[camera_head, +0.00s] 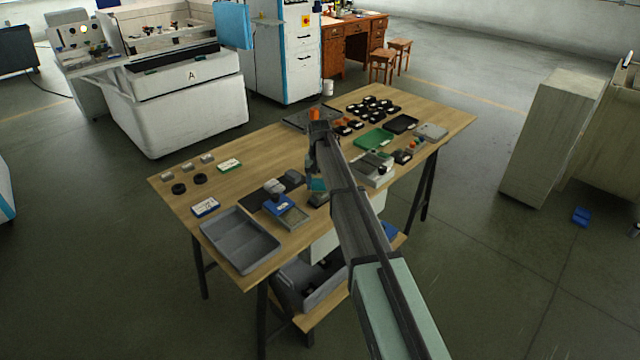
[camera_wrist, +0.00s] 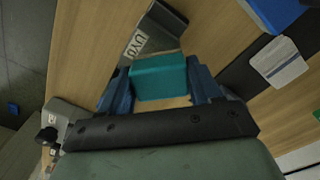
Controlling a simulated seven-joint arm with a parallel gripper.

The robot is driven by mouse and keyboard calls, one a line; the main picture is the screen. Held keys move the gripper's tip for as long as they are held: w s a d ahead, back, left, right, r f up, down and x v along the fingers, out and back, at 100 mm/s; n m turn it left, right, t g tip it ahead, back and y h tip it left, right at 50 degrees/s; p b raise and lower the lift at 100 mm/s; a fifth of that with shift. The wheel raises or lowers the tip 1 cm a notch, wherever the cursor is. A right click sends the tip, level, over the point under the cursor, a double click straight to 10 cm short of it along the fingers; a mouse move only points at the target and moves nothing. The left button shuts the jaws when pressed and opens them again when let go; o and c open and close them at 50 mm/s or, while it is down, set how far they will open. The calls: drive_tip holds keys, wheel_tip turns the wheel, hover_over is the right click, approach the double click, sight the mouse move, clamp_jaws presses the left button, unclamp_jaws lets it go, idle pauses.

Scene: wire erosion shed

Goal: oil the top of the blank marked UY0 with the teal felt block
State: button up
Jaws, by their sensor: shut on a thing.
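The teal felt block (camera_wrist: 160,77) sits between the two blue fingers of my gripper (camera_wrist: 160,88), which is shut on it. The blank marked UY0 (camera_wrist: 158,22) is a dark grey piece with a pale label, just beyond the block in the wrist view. The block's edge overlaps the blank's near end in that view; I cannot tell whether they touch. In the head view my gripper (camera_head: 316,186) is low over the table's front middle, with a bit of teal showing. My arm hides part of that area.
The wooden table (camera_head: 250,190) holds a grey tray (camera_head: 258,262) at front left, a blue dish with a grey pad (camera_head: 294,216) left of my gripper, and a dark mat (camera_head: 294,177). A green tray (camera_head: 374,138) and several small dark parts (camera_head: 372,105) stand at the back right.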

drive_tip(key=shift+s+d, duration=1.85)
drive_tip(key=shift+s, duration=0.25)
drive_tip(key=shift+s+a, duration=0.2)
drive_tip(key=shift+a, duration=0.2)
drive_tip(key=shift+w+a, duration=0.1)
drive_tip(key=shift+a, duration=0.15)
drive_tip(key=shift+w+a, duration=2.15)
drive_tip(key=shift+w, duration=0.05)
drive_tip(key=s+d, duration=0.4)
drive_tip(key=shift+s+d, duration=0.25)
drive_tip(key=shift+s, duration=0.15)
wheel_tip(320, 180, up, 8)
